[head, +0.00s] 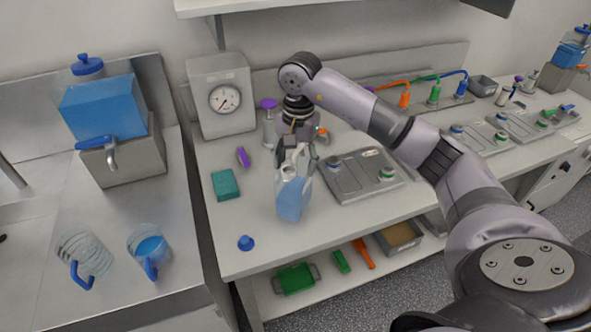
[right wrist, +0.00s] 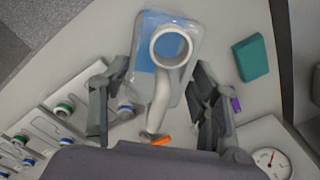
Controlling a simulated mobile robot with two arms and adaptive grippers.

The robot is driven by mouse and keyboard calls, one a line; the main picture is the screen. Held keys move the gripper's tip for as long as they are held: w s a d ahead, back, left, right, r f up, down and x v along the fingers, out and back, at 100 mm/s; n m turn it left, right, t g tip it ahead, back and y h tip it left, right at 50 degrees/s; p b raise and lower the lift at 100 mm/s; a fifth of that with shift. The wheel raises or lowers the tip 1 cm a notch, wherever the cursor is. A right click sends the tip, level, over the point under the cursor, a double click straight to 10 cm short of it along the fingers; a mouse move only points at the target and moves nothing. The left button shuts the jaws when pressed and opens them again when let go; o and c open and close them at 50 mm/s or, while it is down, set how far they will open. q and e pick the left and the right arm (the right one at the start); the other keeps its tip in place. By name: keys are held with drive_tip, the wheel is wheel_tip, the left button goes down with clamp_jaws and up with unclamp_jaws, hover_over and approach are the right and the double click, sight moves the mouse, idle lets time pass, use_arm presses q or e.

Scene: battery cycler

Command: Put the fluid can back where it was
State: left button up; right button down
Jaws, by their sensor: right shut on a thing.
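The fluid can (head: 293,196) is a clear jug with blue fluid, at the front of the middle bench in the head view. My right gripper (head: 296,160) is above it, shut on its handle. In the right wrist view the can (right wrist: 148,75) shows from above, its round mouth open, with its pale handle between the fingers of my right gripper (right wrist: 158,110). The can looks upright; I cannot tell whether its base touches the bench. A blue cap (head: 246,243) lies on the bench near the front edge. My left gripper is not in view.
A teal block (head: 225,185) and a purple item (head: 243,157) lie left of the can. A grey tray (head: 362,174) with valves is close on its right. A gauge box (head: 222,97) stands behind. Two jugs (head: 150,250) and a blue tank (head: 105,108) stand on the left bench.

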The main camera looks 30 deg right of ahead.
wheel_tip(320, 180, down, 3)
drive_tip(key=shift+f+p, duration=0.1)
drive_tip(key=shift+p, duration=0.4)
drive_tip(key=shift+f, duration=0.25)
drive_tip(key=shift+f, duration=0.15)
drive_tip(key=c, duration=0.6)
unclamp_jaws()
